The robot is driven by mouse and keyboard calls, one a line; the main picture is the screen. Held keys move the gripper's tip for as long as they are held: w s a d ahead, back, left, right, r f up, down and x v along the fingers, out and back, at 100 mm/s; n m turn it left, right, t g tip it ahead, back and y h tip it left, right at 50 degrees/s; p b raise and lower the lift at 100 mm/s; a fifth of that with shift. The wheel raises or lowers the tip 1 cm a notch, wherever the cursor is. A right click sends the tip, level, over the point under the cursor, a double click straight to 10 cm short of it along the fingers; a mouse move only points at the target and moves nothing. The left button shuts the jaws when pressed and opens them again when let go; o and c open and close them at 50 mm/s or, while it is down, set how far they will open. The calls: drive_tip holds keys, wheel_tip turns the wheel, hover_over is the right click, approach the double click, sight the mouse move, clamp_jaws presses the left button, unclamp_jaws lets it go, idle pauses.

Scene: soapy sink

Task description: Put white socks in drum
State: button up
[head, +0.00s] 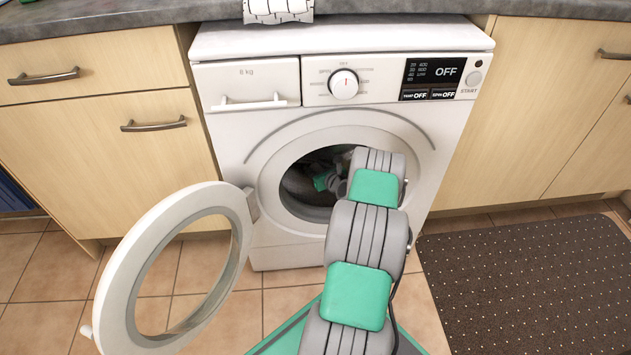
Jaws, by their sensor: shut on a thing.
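The washing machine (228,165) is white, and its round door (113,295) stands wide open to the left. My arm reaches through the opening into the dark drum (297,187). My gripper (322,183) is inside the drum, small and partly hidden by shadow and by my arm. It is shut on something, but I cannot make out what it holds. I cannot make out the white socks anywhere in this view.
Wooden cabinets flank the machine. A dark dotted mat (530,285) lies on the tiled floor at right. The open door takes up the floor space at left.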

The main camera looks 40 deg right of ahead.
drive_tip(key=f, duration=0.1)
drive_tip(key=f+b, duration=0.2)
drive_tip(key=f, duration=0.1)
drive_tip(key=shift+w+d, duration=0.25)
drive_tip(key=shift+w, duration=0.05)
drive_tip(key=shift+r, duration=0.1)
drive_tip(key=shift+f, duration=0.6)
drive_tip(key=o, duration=1.3)
drive_tip(key=shift+s+f, duration=0.1)
